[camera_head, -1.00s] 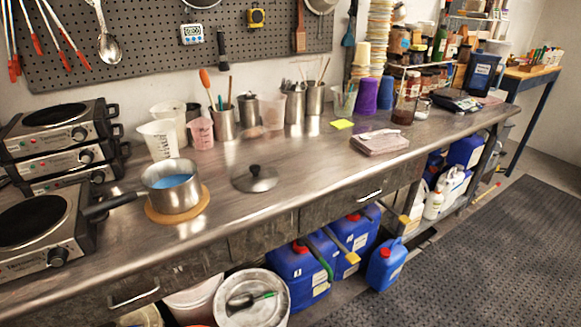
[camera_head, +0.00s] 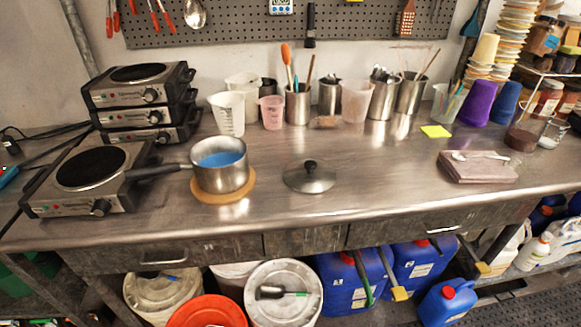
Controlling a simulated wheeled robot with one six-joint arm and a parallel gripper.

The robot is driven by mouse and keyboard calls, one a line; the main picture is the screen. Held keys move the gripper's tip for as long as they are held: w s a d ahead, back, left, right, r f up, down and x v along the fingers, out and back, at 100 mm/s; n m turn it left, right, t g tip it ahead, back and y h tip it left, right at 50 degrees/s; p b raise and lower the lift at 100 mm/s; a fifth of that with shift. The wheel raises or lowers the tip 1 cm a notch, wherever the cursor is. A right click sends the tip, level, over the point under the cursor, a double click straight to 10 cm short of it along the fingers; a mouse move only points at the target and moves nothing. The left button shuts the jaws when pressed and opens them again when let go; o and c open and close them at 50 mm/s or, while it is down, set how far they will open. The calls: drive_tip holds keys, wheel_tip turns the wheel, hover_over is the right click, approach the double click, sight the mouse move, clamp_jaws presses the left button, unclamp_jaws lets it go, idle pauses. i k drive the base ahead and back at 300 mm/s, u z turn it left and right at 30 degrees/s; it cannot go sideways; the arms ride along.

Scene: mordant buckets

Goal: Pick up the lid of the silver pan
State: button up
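The silver pan's lid (camera_head: 309,178) lies flat on the steel counter, its black knob facing up. The silver pan (camera_head: 220,168) stands to the left of the lid, upright and uncovered, with blue liquid inside and a dark handle pointing left. It rests on a round cork trivet (camera_head: 223,191). The lid and the pan are apart, with bare counter between them. My gripper is not in view.
Hot plates (camera_head: 90,167) stand at the left. Cups and steel tool holders (camera_head: 298,103) line the back. A folded cloth with a spoon (camera_head: 478,170) lies at the right. The steel counter (camera_head: 390,185) is clear right of the lid. Blue canisters (camera_head: 345,285) stand below.

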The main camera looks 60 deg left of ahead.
sight(306, 176)
drive_tip(key=u, duration=0.8)
drive_tip(key=i, duration=0.85)
drive_tip(key=u, duration=0.85)
